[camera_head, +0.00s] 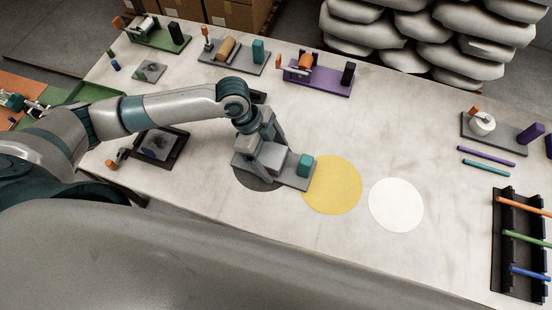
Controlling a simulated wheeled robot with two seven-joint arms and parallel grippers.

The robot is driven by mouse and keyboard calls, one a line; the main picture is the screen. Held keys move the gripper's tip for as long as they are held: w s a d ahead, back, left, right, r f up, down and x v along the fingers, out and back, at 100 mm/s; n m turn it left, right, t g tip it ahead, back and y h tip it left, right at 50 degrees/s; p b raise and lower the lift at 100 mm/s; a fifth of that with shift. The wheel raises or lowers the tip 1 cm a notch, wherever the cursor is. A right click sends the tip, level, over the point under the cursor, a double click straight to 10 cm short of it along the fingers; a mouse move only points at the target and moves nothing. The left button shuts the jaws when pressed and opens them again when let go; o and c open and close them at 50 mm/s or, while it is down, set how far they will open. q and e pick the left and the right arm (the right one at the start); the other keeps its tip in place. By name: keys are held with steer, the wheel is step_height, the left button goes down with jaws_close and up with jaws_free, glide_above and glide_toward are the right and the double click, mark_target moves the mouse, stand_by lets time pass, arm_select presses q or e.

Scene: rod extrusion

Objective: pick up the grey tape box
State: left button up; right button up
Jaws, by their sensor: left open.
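A grey tape box (298,178) with a teal block (305,166) at its right end stands on the table, partly over a dark round mat and reaching the edge of a yellow one. My left gripper (264,150) is open and comes down from above at the left part of this box. The gripper and wrist hide much of that part, and I cannot tell whether the fingers touch it. My right gripper is not in view.
Other tape boxes stand at the back: green (152,37), grey with a brown roll (233,62), purple (318,82). Another grey one (488,143) is at the right, near a rod rack (511,258). The yellow mat (335,190) and white mat (396,205) are mostly clear.

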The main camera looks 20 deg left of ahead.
mark_target(278, 156)
arm_select(q)
steer(key=shift+c, duration=0.6)
steer(key=c, duration=1)
steer(key=shift+o, duration=0.2)
steer(key=shift+r, duration=0.2)
steer(key=shift+r+b, duration=0.35)
steer(key=shift+r, duration=0.15)
step_height(278, 156, up, 2)
steer(key=shift+w+r+b, duration=0.1)
steer(key=shift+r+b, duration=0.1)
steer(key=shift+b, duration=0.25)
steer(key=s+d+r+b, duration=0.2)
steer(key=s+d+r, duration=0.4)
steer(key=d, duration=0.3)
steer(key=shift+s+d+r, duration=0.35)
steer(key=shift+r, duration=0.3)
